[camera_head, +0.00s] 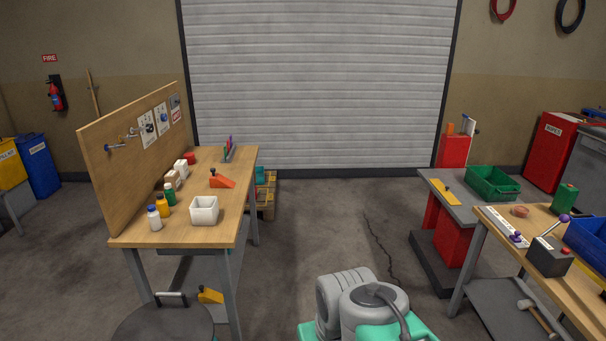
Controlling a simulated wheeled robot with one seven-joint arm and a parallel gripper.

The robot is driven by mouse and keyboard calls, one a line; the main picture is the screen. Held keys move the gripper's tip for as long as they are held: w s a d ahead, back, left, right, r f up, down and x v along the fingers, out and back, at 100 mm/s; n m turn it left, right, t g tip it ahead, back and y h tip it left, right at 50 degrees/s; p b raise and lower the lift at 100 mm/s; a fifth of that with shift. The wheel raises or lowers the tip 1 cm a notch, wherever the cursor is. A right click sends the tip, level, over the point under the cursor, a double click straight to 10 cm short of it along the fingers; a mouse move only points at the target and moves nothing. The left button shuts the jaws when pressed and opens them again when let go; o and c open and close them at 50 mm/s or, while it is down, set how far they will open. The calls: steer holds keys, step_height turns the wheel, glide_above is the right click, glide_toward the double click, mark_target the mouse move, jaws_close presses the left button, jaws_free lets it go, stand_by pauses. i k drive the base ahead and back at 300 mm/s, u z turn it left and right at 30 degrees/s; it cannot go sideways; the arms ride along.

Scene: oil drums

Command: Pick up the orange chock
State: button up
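An orange chock (221,180), wedge-shaped, lies on the wooden workbench (228,225) at the left, near the bench's right edge. It stands clear of the objects around it. A second, yellow-orange wedge (210,295) shows lower down, below the bench top. My gripper is not in view; only grey and teal parts of my own body show at the bottom centre.
A white bin (204,210) stands in front of the chock, with several bottles (162,206) to its left. A tool board (135,150) backs the bench. Right benches hold a green crate (493,184). The middle floor is clear.

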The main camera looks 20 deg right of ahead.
mark_target(216, 181)
steer(key=z, duration=0.7)
steer(key=i, duration=3.2)
steer(key=u, duration=3.25)
steer(key=i, duration=0.5)
steer(key=z, duration=0.05)
